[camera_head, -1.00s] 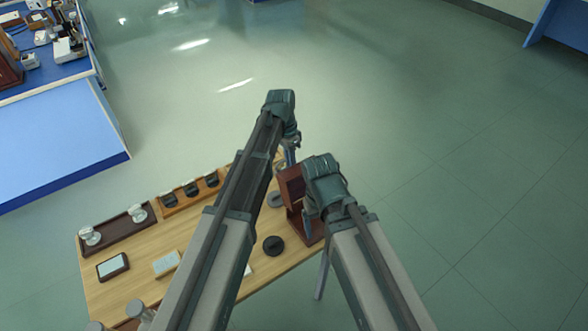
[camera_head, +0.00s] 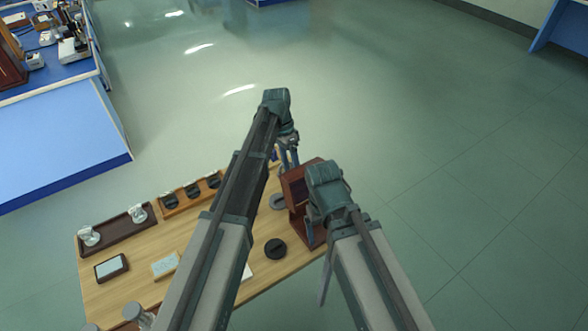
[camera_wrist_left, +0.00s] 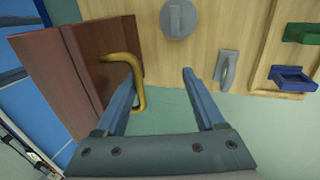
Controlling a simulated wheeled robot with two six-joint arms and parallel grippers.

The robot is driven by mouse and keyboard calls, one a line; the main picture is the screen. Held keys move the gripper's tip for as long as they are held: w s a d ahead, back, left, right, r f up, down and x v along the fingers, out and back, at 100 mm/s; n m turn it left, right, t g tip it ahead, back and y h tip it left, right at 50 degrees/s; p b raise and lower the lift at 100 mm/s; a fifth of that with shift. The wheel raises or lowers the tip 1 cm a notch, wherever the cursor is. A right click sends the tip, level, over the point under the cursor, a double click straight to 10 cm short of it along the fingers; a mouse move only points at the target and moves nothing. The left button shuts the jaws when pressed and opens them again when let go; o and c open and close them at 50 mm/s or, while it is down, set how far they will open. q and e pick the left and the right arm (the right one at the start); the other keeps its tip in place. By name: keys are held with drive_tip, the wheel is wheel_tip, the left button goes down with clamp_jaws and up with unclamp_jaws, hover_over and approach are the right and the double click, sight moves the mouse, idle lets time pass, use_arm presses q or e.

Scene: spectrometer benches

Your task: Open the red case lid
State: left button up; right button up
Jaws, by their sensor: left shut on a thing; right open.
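The red case (camera_head: 299,190) stands at the right end of the wooden table, with its reddish-brown lid raised. In the left wrist view, its lid panel (camera_wrist_left: 60,75) fills the left side and bears a curved brass handle (camera_wrist_left: 139,85). My left gripper (camera_head: 289,158) is at the far side of the lid.
The wooden table (camera_head: 215,255) holds a black disc (camera_head: 275,248), a grey round piece (camera_head: 278,201), a dark tray (camera_head: 115,228) with glass jars and an orange rack (camera_head: 190,193). My arms hide its middle. A blue bench (camera_head: 60,140) stands far left. Floor to the right is clear.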

use_arm(q)
drive_tip(key=shift+w+a, duration=0.1)
drive_tip(key=shift+w, duration=0.15)
drive_tip(key=shift+s, duration=0.1)
idle(0.5)
drive_tip(key=p+v, duration=1.3)
drive_tip(key=shift+r, duration=0.45)
